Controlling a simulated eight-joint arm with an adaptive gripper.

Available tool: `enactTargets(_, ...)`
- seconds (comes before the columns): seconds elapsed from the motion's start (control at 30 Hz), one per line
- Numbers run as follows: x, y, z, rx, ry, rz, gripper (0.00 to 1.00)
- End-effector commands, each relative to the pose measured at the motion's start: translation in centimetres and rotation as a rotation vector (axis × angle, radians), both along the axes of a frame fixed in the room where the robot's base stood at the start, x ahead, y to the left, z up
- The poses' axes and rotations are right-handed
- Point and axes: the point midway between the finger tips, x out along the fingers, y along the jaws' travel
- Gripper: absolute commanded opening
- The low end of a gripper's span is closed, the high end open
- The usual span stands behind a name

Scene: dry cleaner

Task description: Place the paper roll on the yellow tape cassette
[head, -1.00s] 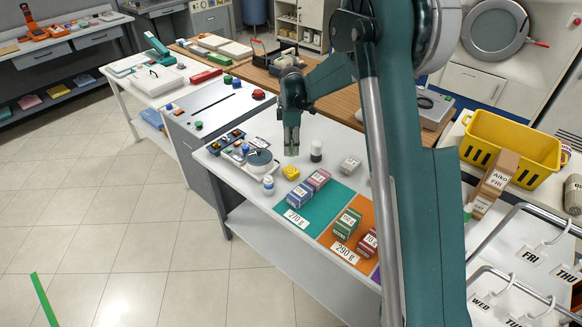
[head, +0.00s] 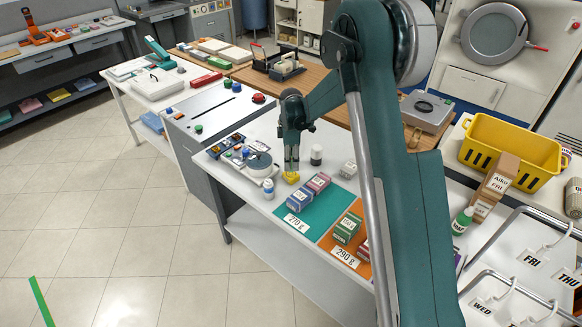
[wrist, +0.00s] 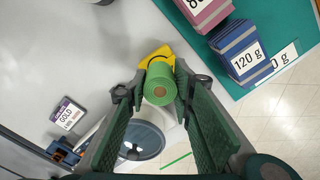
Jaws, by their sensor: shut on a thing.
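My gripper (head: 291,167) is low over the white table. In the wrist view, its fingers (wrist: 160,100) are shut on a green paper roll (wrist: 160,76) with a brown core end. The yellow tape cassette (wrist: 152,54) shows just behind the roll and is partly hidden by it. In the head view, the yellow cassette (head: 292,178) lies right under the fingertips, and I cannot make out the roll there. I cannot tell whether the roll touches the cassette.
Boxes (head: 318,182) on a teal mat (head: 317,216) lie close to the right. A round scale-like device (head: 258,163) and a small white bottle (head: 268,187) stand to the left. A black-and-white cylinder (head: 316,155) and a light box (head: 348,169) stand behind and to the right.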

Motion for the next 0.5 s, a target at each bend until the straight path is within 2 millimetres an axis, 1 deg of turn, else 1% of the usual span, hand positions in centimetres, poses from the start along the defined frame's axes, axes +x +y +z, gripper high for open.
enactTargets(0.1, 0.0, 0.0, -1.5, 0.000, 0.000, 0.000, 0.12)
enactTargets(0.2, 0.0, 0.0, -2.3, 0.000, 0.000, 0.000, 0.12)
enactTargets(0.3, 0.0, 0.0, -2.6, 0.000, 0.000, 0.000, 0.12)
enactTargets(0.5, 0.0, 0.0, -2.6, 0.000, 0.000, 0.000, 0.12)
